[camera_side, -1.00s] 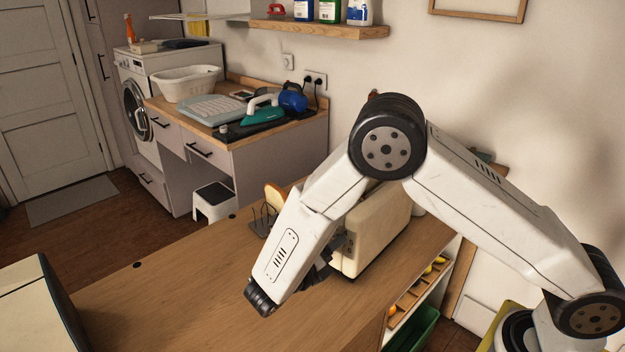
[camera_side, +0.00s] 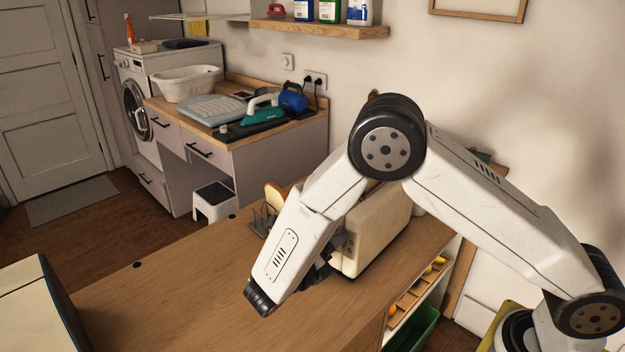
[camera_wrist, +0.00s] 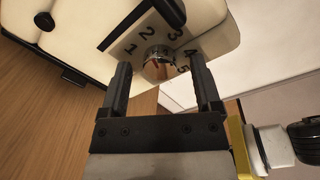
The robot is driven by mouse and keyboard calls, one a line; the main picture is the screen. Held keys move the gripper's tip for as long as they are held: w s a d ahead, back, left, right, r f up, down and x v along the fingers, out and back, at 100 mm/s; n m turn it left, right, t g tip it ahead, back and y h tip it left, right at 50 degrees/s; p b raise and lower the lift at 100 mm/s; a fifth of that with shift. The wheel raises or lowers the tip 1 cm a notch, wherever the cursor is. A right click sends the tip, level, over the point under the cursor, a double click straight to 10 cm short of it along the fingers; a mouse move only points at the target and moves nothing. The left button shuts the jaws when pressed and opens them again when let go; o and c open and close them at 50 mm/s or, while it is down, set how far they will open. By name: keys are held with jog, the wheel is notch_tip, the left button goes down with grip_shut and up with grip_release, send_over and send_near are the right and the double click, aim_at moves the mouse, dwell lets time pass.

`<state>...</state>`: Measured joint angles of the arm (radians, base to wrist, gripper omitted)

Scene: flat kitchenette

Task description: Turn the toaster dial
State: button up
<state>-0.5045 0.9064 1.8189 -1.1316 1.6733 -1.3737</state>
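The cream toaster (camera_side: 378,232) stands on the wooden counter in the side view, partly hidden behind my arm. In the wrist view the toaster's cream end face (camera_wrist: 92,22) fills the top, with a number plate and a shiny metal dial (camera_wrist: 158,64). The numbers 1 to 5 show around the dial. My gripper (camera_wrist: 160,84) is open, with one black finger on each side of the dial. The fingertips are near the dial, and I see gaps between it and both fingers. In the side view my gripper (camera_side: 318,272) is small and mostly hidden by my wrist.
A wire rack with bread (camera_side: 268,212) stands left of the toaster. The wooden counter (camera_side: 170,285) is clear in front and to the left. A cream appliance (camera_side: 35,310) is at the lower left. A shelf with compartments (camera_side: 412,300) is below the counter's right edge.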

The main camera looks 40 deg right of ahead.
jog(key=shift+a, duration=0.1)
jog(key=a, duration=0.7)
jog(key=shift+s+a+r, duration=0.25)
jog(key=shift+a+r, duration=0.05)
jog(key=s+d+m+y, duration=0.5)
jog(key=m+y, duration=0.3)
jog(key=m, duration=0.7)
jog(key=s+d+r+m+t+y, duration=0.1)
jog(key=s+d+m+y, duration=0.4)
jog(key=m+y, duration=0.4)
jog(key=d+m, duration=0.1)
jog(key=m, duration=0.5)
